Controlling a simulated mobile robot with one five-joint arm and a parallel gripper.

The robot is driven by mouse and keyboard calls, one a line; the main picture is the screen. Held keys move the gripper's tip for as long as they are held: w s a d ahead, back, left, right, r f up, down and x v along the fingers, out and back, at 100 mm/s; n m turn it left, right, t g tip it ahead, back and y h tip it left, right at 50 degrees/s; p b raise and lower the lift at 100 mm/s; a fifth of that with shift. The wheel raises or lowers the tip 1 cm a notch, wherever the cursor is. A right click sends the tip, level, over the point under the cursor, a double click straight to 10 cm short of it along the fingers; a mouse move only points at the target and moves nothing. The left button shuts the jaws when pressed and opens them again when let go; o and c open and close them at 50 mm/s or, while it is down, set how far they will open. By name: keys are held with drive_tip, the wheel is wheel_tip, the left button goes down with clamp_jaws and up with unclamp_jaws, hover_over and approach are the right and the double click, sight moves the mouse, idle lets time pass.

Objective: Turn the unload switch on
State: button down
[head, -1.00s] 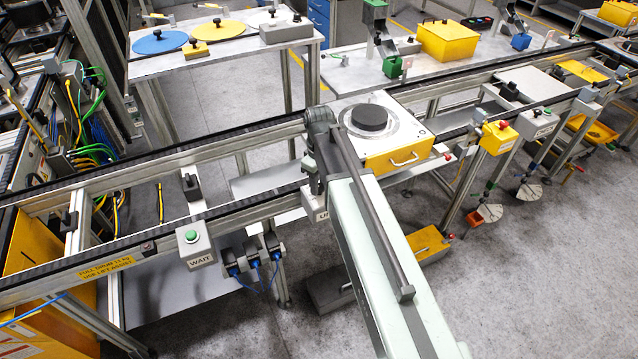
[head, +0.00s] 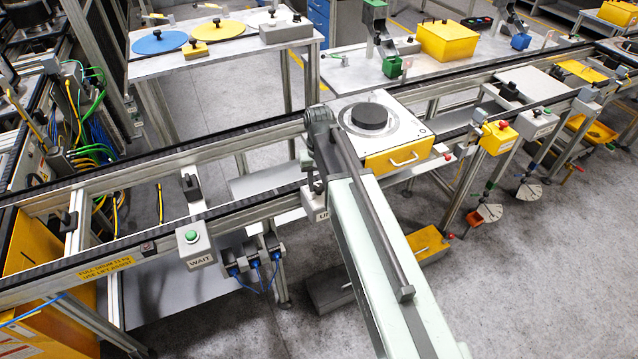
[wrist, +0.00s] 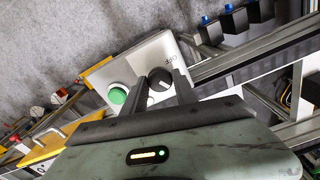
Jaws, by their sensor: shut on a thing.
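The unload switch is a round black knob (wrist: 160,79) with a pale mark, on a white box (wrist: 139,72) in the wrist view. A green button (wrist: 118,95) sits on the same box to the left of the knob. My gripper (wrist: 163,84) reaches over the box, its two dark fingers shut on the knob, one on each side. In the head view, the box (head: 317,214) shows below my gripper at the conveyor's front rail. My arm hides most of its label and the knob.
A conveyor rail (head: 150,232) runs across the scene. A yellow-and-white pallet with a black disc (head: 369,117) sits just right of my gripper. A WAIT box with a green button (head: 197,245) hangs to the left. A grey-and-yellow bin (head: 330,293) stands below on the floor.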

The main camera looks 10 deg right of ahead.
sight(319, 186)
idle(0.4)
drive_tip(key=c, duration=1)
unclamp_jaws()
drive_tip(key=shift+o, duration=0.2)
drive_tip(key=shift+r, duration=0.1)
wheel_tip(319, 186, up, 8)
drive_tip(key=p, duration=0.8)
drive_tip(key=shift+f, duration=0.25)
